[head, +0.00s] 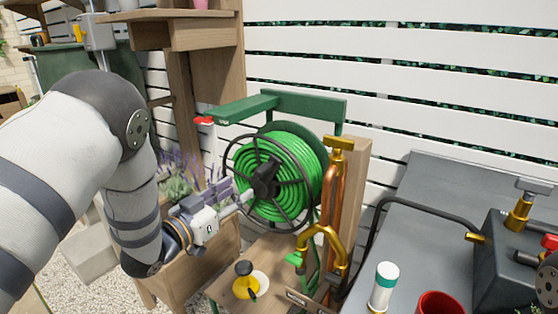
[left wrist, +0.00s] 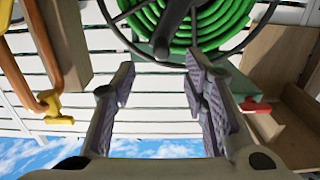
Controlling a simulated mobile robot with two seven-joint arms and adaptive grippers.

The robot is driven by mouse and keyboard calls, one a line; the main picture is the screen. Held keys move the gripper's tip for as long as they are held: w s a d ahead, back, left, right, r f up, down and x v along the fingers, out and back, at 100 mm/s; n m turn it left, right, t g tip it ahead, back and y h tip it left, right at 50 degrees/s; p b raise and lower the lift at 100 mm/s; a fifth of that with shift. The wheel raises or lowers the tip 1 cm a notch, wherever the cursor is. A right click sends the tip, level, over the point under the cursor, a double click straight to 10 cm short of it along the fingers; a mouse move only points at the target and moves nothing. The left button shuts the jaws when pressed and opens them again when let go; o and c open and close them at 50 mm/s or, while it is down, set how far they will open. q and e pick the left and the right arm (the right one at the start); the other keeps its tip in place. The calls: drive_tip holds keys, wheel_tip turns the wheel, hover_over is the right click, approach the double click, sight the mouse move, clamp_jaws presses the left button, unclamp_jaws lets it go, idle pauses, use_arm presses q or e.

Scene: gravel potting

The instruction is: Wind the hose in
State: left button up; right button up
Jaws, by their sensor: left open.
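The green hose (head: 308,152) is wound in coils on a reel with a black spoked wheel (head: 266,181), hung under a green bracket (head: 262,105). The coils also show at the top of the left wrist view (left wrist: 222,18). My left gripper (head: 243,203) is in front of the wheel's lower left side. In the left wrist view its two fingers (left wrist: 160,75) are apart, with nothing held between them. A dark rounded part of the reel (left wrist: 168,30) shows just beyond the fingertips; I cannot tell if they touch it. My right gripper is out of view.
A brass tap (head: 339,144) on a wooden post stands right of the reel, with a curved brass spout (head: 325,238) below. A yellow-and-black object (head: 244,280) sits on the wooden surface below. A grey bench (head: 425,235) with a white bottle (head: 383,286) and red pot (head: 438,303) is at right.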

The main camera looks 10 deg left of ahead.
sight(256, 175)
use_arm(q)
drive_tip(key=b+x, duration=0.2)
drive_tip(key=x, duration=0.7)
drive_tip(key=shift+w, duration=0.35)
drive_tip(key=shift+w+d+r, duration=0.2)
drive_tip(key=shift+w+d, duration=0.05)
drive_tip(key=shift+w, duration=0.2)
clamp_jaws()
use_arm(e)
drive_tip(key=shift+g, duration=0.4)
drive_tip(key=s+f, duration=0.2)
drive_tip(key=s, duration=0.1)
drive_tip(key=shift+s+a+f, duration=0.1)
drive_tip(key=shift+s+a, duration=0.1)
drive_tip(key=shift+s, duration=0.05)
